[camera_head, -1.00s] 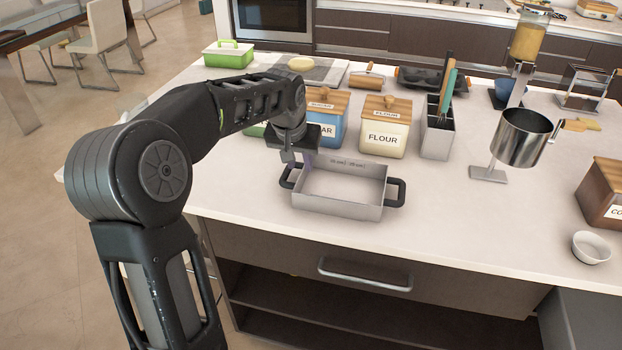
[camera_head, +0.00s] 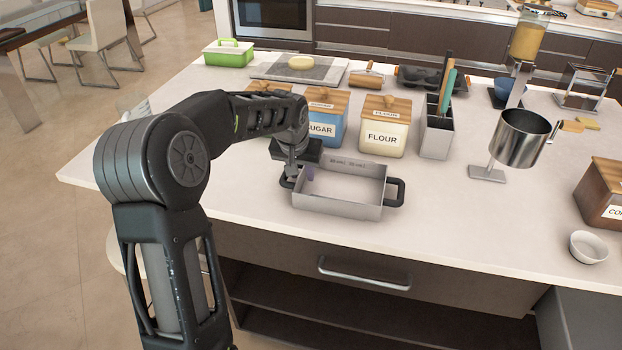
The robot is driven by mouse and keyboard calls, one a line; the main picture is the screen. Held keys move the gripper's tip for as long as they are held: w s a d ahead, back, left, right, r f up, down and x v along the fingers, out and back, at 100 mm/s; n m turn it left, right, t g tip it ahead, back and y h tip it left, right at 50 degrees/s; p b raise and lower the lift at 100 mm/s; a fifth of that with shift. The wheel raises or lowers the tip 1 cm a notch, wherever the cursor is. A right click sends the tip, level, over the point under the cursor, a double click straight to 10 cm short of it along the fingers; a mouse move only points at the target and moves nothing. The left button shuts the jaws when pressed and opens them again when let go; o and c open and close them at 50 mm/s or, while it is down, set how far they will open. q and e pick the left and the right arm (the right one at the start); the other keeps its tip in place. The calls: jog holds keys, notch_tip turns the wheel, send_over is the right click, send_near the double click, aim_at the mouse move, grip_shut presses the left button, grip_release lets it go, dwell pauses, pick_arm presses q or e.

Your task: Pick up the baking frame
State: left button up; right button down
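The baking frame (camera_head: 338,203) is a grey metal rectangle with a black handle at each short end. It rests on the white counter near the front edge. My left gripper (camera_head: 291,175) points down at the frame's left end, close to the left handle. The gripper's body hides much of that handle, and its fingertips are too small and covered to tell whether they are open or shut, or whether they touch the frame. The right handle (camera_head: 397,192) is free. My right gripper is not in view.
Behind the frame stand a blue sugar canister (camera_head: 327,122), a cream flour canister (camera_head: 384,127) and a grey utensil holder (camera_head: 437,135). A metal pot on a stand (camera_head: 519,140) and a small white bowl (camera_head: 588,247) are to the right.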

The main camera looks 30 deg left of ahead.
pick_arm(q)
grip_shut()
dwell(1.3)
